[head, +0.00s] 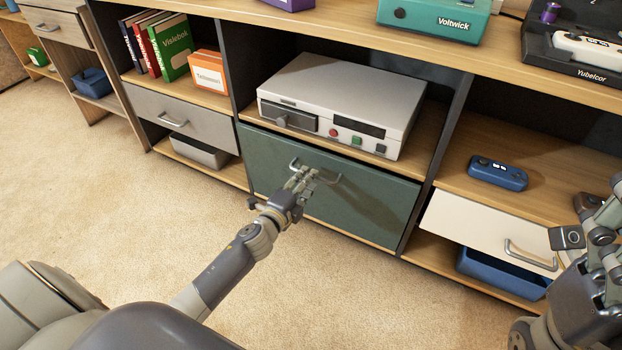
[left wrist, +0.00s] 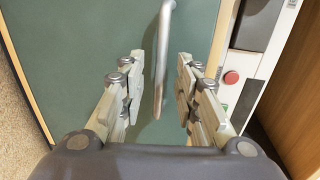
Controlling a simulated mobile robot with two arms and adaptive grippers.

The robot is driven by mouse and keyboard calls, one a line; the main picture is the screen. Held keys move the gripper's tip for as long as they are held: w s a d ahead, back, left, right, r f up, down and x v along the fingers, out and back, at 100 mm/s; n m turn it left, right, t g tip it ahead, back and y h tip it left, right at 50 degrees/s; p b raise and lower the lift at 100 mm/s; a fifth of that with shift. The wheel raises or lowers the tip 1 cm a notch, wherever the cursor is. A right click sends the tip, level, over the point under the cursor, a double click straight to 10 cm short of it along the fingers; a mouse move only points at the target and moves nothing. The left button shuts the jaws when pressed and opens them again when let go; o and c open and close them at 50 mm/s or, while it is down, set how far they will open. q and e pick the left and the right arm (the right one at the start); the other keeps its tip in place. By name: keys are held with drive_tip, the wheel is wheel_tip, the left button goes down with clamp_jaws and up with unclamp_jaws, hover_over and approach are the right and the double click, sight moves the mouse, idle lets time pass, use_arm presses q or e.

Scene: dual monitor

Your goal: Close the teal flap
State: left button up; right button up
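The teal flap (head: 380,205) is a wide panel below the shelf with the white device, in the middle bay. In the head view it stands near upright in its bay; I cannot tell if it sits fully flush. It fills much of the left wrist view (left wrist: 90,50). Its grey bar handle (left wrist: 163,60) passes between the fingers of my left gripper (left wrist: 158,85). These fingers are apart, with gaps on both sides of the handle. In the head view my left gripper (head: 303,178) hides part of the handle. My right gripper (head: 600,235) is at the right edge, partly cut off.
A white device (head: 345,100) with coloured buttons stands above the flap. A cream drawer (head: 480,228) is at the right, over a blue bin (head: 500,275). A grey drawer (head: 190,120) is at the left. The carpet (head: 120,220) in front is clear.

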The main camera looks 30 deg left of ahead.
use_arm(q)
drive_tip(key=shift+w+f+b, duration=0.2)
drive_tip(key=shift+w+b, duration=0.15)
drive_tip(key=shift+w, duration=1.25)
clamp_jaws()
